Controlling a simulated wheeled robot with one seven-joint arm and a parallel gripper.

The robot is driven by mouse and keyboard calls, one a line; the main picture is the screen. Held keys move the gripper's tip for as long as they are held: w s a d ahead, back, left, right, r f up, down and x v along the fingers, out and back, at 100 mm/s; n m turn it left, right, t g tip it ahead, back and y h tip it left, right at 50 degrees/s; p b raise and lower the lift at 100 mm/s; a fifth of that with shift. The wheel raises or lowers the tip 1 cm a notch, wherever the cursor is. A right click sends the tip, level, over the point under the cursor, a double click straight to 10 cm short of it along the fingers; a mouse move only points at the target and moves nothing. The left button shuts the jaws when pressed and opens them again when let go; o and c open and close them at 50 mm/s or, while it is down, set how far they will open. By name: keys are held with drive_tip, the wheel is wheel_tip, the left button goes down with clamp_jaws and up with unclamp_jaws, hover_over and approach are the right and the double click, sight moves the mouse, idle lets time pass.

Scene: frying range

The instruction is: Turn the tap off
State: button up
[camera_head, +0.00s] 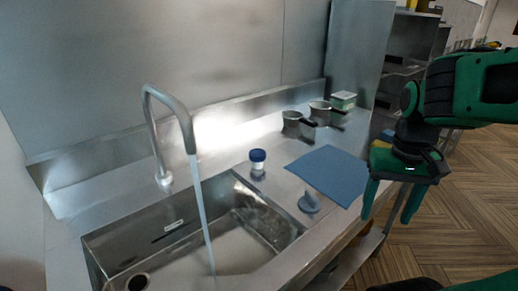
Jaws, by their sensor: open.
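The tap is a tall metal gooseneck spout (152,125) that rises behind the sink and curves over it. A stream of water (201,225) runs from its mouth into the steel sink (95,240). I cannot clearly make out a handle on the tap. A small grey piece with a round base and an upright stub (310,204) stands on the counter by the sink's right rim; I cannot tell whether it belongs to the tap. My gripper (387,218) is open and empty, pointing down at the right, beyond the counter's front edge and well away from the spout.
A blue mat (335,172) lies on the counter right of the sink. A blue-capped jar (257,163) stands behind the sink's right end. Two small pans (293,124) (320,112) and a green-and-white container (343,100) stand farther back. Open floor (440,235) lies to the right.

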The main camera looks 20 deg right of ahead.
drive_tip(key=w+a+r+n, duration=0.1)
drive_tip(key=w+r, duration=0.2)
drive_tip(key=w, duration=0.4)
drive_tip(key=w+a+r+n, duration=0.1)
drive_tip(key=w+r+n, duration=0.1)
drive_tip(key=w, duration=0.5)
wheel_tip(320, 180, up, 3)
drive_tip(key=n, duration=0.5)
hover_over(257, 152)
wheel_tip(257, 152, down, 11)
drive_tip(key=shift+s+r, duration=0.1)
drive_tip(key=shift+r, duration=0.1)
